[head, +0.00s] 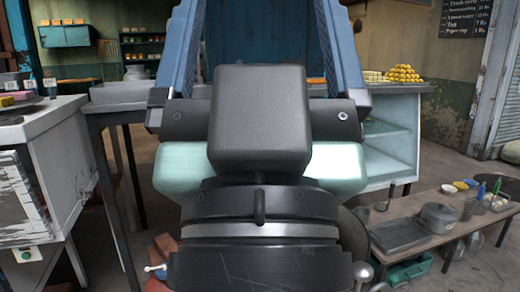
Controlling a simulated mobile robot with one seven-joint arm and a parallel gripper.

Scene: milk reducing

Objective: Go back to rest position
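My gripper (260,20) fills the upper middle of the head view, very close to the camera. Its two blue fingers point up and away, set wide apart, with only background showing between them. Their tips reach the top edge of the picture, so the very ends may be cut off. No held object is visible. The dark body of my gripper and wrist hides the middle of the scene.
A low wooden bench (440,225) with a grey pot (439,217) and a dark tray (400,236) stands at right. A worn white counter (60,150) is at left. A shelved counter (392,140) stands behind. Floor shows at lower right.

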